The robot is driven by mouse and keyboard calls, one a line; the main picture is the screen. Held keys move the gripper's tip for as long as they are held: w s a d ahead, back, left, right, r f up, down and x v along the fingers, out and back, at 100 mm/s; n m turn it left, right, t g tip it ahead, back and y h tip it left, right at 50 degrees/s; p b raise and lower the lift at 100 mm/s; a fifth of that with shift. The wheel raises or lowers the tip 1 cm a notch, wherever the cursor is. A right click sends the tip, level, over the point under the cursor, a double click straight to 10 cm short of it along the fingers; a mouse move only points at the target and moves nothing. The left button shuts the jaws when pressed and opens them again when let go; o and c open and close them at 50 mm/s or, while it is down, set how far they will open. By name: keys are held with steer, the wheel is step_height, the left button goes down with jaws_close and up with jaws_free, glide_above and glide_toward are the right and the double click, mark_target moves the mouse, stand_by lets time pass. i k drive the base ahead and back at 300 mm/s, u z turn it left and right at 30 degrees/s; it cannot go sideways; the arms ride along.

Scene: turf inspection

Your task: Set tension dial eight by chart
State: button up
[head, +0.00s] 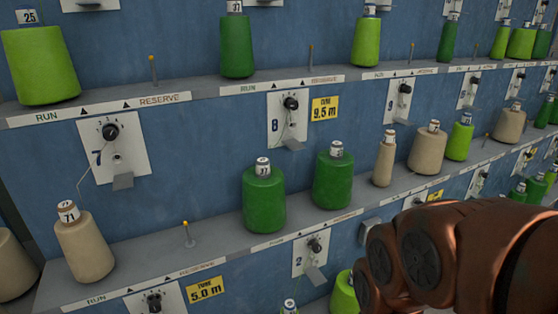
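Tension dial eight is a black knob (291,102) on a white plate (273,112) marked 8, in the middle of the blue wall. A small tick scale curves above the knob; the exact setting is too small to read. A thin thread guide hangs below the knob, with a grey tab at the plate's foot. A yellow card (325,109) reading 9.5 m is fixed just right of the plate. No full chart can be made out. Bronze links of my arm fill the lower right, apart from dial eight in the picture. My gripper is not in view.
Dial seven (111,131) is to the left, another dial (405,88) to the right. Green cones (264,196) and (333,178) stand on the shelf below dial eight. A beige cone (84,246) stands lower left. The upper shelf (205,87) juts out above.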

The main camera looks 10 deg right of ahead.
mark_target(293, 105)
steer(key=u, duration=0.55)
steer(key=k, duration=1.3)
steer(key=z, duration=0.1)
steer(key=i, duration=1.75)
steer(key=u, duration=0.75)
